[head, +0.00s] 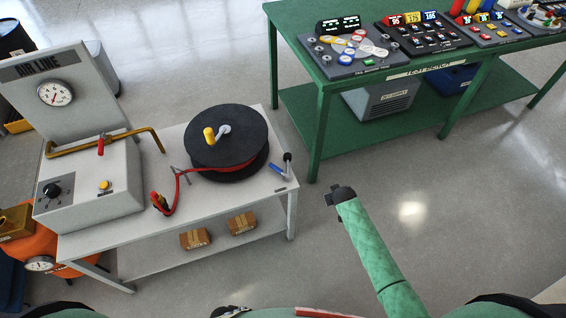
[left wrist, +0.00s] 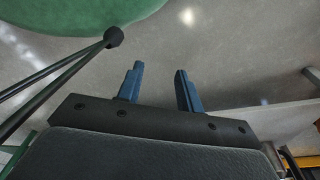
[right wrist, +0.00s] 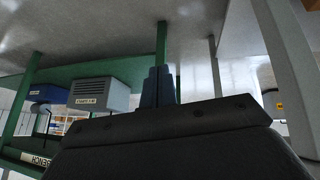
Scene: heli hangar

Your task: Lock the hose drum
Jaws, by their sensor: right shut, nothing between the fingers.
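The hose drum (head: 245,133) is a black reel lying flat on the grey-white cart, with red hose wound under its top disc. A yellow crank handle (head: 209,135) stands on the disc. At the cart's right corner, beside the drum, is a small lever with a dark knob (head: 287,157) and a blue piece (head: 278,170) at its foot; I cannot tell its lock state. My right gripper (head: 333,196) is right of the cart, apart from the lever; its fingers are together and empty in the right wrist view (right wrist: 158,72). My left gripper (left wrist: 158,78) is open and empty.
The cart (head: 230,192) also carries the air line panel (head: 85,190) with gauge, bent brass pipe and knobs. The red hose end (head: 160,203) lies near it. Boxes (head: 194,239) sit on the lower shelf. A green bench (head: 310,95) with control panels stands behind right. The floor between is clear.

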